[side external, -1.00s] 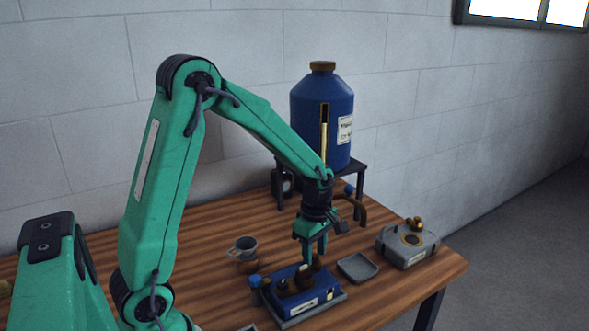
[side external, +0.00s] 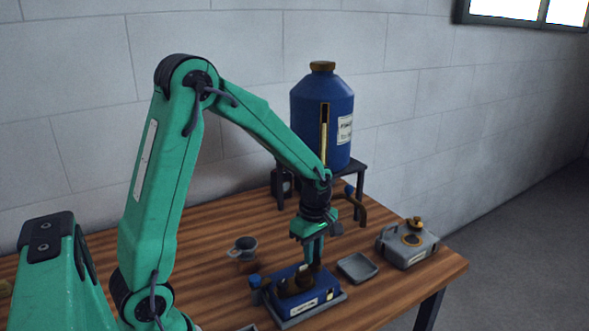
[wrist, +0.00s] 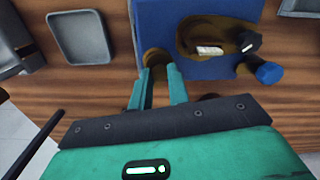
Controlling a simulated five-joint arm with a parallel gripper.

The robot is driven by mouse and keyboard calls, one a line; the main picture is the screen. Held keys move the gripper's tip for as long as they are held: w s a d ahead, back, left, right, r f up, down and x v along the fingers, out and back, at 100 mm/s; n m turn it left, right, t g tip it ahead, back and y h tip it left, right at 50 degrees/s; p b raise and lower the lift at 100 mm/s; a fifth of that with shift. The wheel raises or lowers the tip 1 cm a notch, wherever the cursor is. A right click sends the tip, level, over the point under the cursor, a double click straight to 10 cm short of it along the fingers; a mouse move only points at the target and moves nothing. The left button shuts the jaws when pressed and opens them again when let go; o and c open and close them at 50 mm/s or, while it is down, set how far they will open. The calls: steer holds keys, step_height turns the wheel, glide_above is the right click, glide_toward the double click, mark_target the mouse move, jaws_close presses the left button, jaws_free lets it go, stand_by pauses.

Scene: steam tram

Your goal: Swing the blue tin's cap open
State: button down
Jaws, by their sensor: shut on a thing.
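The blue tin (side external: 312,301) lies on a grey tray (side external: 338,295) near the table's front edge, with a white label on its side. In the wrist view the blue tin (wrist: 155,15) is beyond my fingers. My gripper (side external: 314,264) points down over the tin's right end. In the wrist view my gripper (wrist: 160,72) is shut on the round brown cap (wrist: 156,59) at the tin's edge. The fingers hide part of the cap, and I cannot see its hinge. A dark brown fitting (wrist: 205,38) is on the tin's top.
A small grey dish (side external: 357,267) and a grey tin (side external: 408,247) with a brass cap are to the right. A grey mug (side external: 243,248) stands behind the blue tin. A large blue tank (side external: 310,140) on a stand is at the back.

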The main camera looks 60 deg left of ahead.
mark_target(297, 264)
steer(key=m, duration=0.2)
steer(key=s+m, duration=0.1)
steer(key=m, duration=0.2)
steer(key=shift+s+a+m, duration=0.2)
steer(key=shift+a+m, duration=0.1)
steer(key=shift+m, duration=0.1)
steer(key=m, duration=0.2)
steer(key=a+m, duration=0.1)
steer(key=m, duration=0.1)
steer(key=s+m, duration=0.1)
steer(key=m, duration=0.1)
steer(key=shift+a, duration=0.15)
steer(key=m, duration=0.2)
steer(key=a+m, duration=0.1)
steer(key=m, duration=0.1)
steer(key=shift+s+a+m, duration=0.1)
steer(key=shift+m, duration=0.3)
steer(key=shift+a+m, duration=0.25)
steer(key=shift+m, duration=0.75)
steer(key=shift+a+m, duration=0.25)
steer(key=shift+m, duration=0.75)
steer(key=c, duration=1.3)
jaws_free()
